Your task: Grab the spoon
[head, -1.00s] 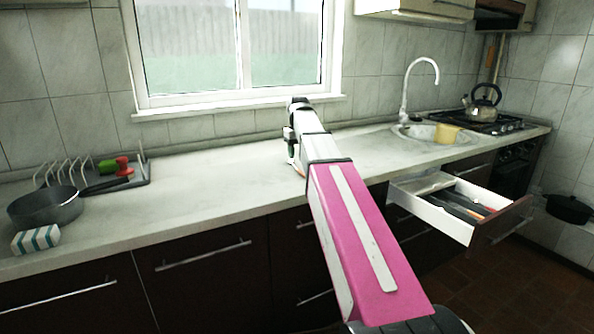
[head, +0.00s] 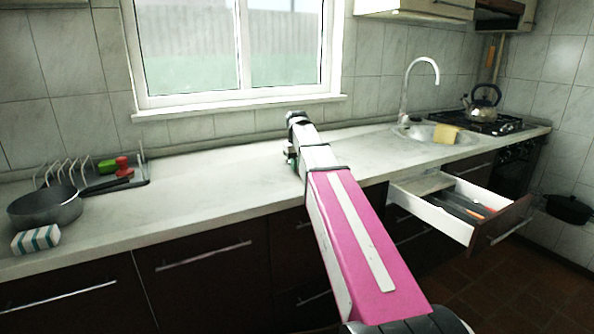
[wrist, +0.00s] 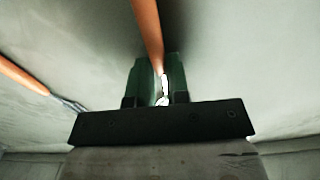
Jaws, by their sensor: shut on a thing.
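In the wrist view my gripper (wrist: 160,88), with green fingers, is shut on the spoon (wrist: 147,28). The spoon's orange handle runs up out of the picture. A bit of its shiny metal shows between the fingers, and its bowl is hidden behind the dark gripper body.
An orange-handled fork (wrist: 25,78) lies left of my gripper on a pale surface. An open drawer (head: 432,214) with cutlery juts out at the right. A pan (head: 45,210), a sponge (head: 36,240) and a dish rack (head: 133,184) stand on the counter's left.

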